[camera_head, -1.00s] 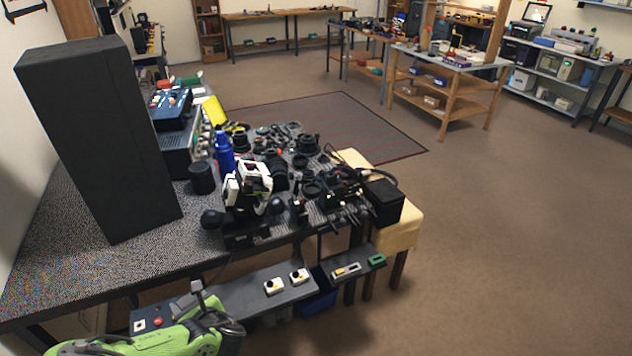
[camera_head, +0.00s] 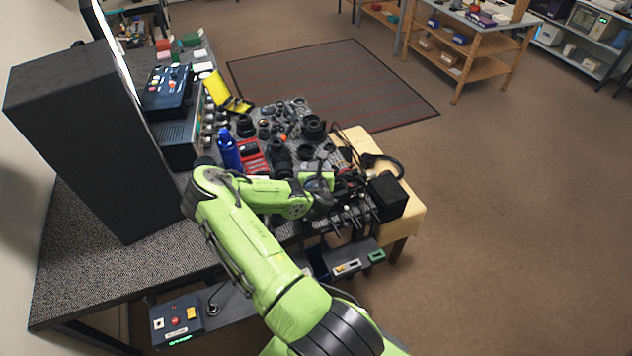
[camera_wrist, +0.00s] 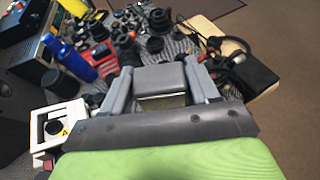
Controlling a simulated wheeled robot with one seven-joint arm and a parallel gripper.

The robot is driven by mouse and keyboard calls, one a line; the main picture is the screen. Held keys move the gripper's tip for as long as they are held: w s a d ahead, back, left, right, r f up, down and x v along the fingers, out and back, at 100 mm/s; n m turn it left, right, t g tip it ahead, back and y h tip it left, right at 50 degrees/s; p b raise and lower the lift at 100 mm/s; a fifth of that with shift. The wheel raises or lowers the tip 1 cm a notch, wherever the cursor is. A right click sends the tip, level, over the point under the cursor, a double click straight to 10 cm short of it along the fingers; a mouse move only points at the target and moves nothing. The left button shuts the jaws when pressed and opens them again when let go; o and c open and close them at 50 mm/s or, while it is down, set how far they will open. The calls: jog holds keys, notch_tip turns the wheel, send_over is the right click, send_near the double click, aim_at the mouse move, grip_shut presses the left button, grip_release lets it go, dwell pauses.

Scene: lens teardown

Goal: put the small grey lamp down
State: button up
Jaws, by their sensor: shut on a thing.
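My gripper (camera_wrist: 160,88) is shut on a grey boxy thing, which I take to be the small grey lamp (camera_wrist: 158,76). The lamp sits between the two grey fingers in the wrist view, with a shiny lower edge facing the camera. In the head view my gripper (camera_head: 320,186) is over the right part of the cluttered bench, left of a black box. My green arm hides much of the bench front there. I cannot tell how far the lamp is above the bench top.
Lens parts (camera_head: 313,127) crowd the bench. A blue bottle (camera_head: 228,150) and a tall black cabinet (camera_head: 85,135) stand to the left. The black box (camera_head: 387,196) and cables lie on a yellow surface (camera_head: 405,222) at right. A white device (camera_wrist: 55,124) is left of my gripper.

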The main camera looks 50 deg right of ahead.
jog(key=f+b, duration=0.2)
jog(key=f, duration=0.1)
jog(key=f+b, duration=0.2)
jog(key=f, duration=0.1)
jog(key=a+f+b, duration=0.1)
jog(key=f+b, duration=0.1)
jog(key=f, duration=0.1)
jog(key=shift+s+f, duration=0.3)
jog(key=shift+f, duration=0.05)
jog(key=shift+s+a+f, duration=0.1)
jog(key=shift+c, duration=0.5)
jog(key=shift+a+r, duration=0.1)
jog(key=shift+r, duration=0.1)
jog(key=shift+c, duration=0.7)
jog(key=shift+f, duration=0.25)
jog(key=shift+f+b, duration=0.15)
jog(key=shift+b, duration=0.15)
jog(key=o, duration=1.4)
jog(key=shift+o, duration=0.2)
